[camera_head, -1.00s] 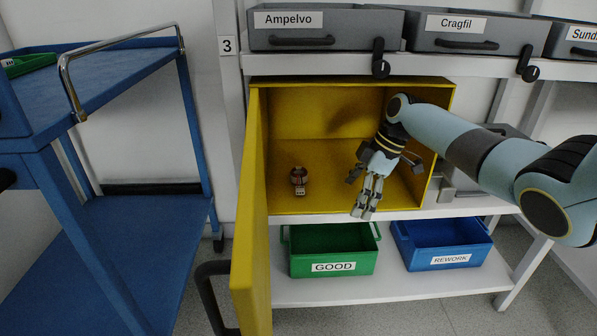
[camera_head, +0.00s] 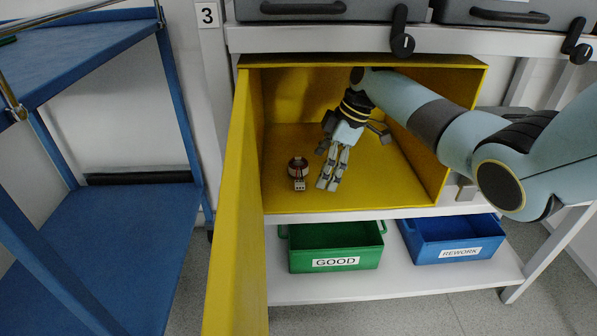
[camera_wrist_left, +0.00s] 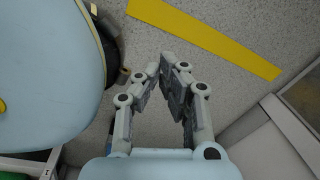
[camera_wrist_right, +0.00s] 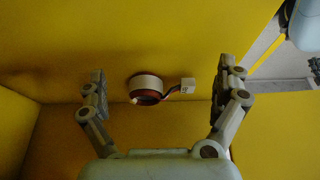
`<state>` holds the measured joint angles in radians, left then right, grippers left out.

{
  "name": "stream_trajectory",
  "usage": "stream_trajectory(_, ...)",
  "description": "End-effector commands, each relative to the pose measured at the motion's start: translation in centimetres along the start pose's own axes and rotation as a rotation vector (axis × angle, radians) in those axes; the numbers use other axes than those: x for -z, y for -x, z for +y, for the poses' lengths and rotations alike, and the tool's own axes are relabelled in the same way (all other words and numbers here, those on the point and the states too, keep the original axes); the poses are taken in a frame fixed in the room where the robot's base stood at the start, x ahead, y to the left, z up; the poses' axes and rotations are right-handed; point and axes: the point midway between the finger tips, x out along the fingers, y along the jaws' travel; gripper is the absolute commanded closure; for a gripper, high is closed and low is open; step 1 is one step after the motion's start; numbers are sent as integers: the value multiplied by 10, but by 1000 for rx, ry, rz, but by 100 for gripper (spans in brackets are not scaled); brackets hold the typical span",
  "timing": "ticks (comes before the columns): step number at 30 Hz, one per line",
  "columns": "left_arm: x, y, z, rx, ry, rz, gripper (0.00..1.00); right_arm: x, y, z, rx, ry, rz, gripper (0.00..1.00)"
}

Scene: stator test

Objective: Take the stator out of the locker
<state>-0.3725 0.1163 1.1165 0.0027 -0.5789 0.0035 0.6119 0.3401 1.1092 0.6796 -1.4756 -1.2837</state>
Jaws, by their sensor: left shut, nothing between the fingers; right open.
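The stator (camera_head: 297,168), a small copper-and-white ring with a white connector, sits on the floor of the yellow locker (camera_head: 400,189), left of its middle. The locker door stands open at the left. My right gripper (camera_head: 328,186) is inside the locker, just right of the stator and apart from it, open and empty. In the right wrist view the stator (camera_wrist_right: 147,88) shows beyond and between the spread fingers (camera_wrist_right: 165,88), its connector to the right. My left gripper (camera_wrist_left: 176,62) shows only in its wrist view, shut and empty above the grey floor.
Below the locker, a shelf holds a green GOOD bin (camera_head: 336,247) and a blue REWORK bin (camera_head: 455,240). Grey drawers (camera_head: 330,10) with black latches hang above. A blue cart (camera_head: 110,235) stands at the left. The locker's right wall is close to my right arm.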

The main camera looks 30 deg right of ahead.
Motion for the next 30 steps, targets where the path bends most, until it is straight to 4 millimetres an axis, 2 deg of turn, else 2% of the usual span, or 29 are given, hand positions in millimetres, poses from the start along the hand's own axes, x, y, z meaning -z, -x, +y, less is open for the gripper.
stream_trajectory(4,8,3,2,-1,-1,4,100,17,-8,0,0,3,3,0)
stream_trajectory(9,27,14,4,-4,-4,9,100,49,-22,0,0,3,3,0)
stream_trajectory(15,44,27,7,-6,-6,13,100,46,-32,0,1,0,0,0)
stream_trajectory(23,46,30,7,-6,-6,12,100,47,-31,0,-1,1,0,0)
stream_trajectory(30,46,30,7,-6,-6,12,100,47,-31,0,-1,1,0,31)
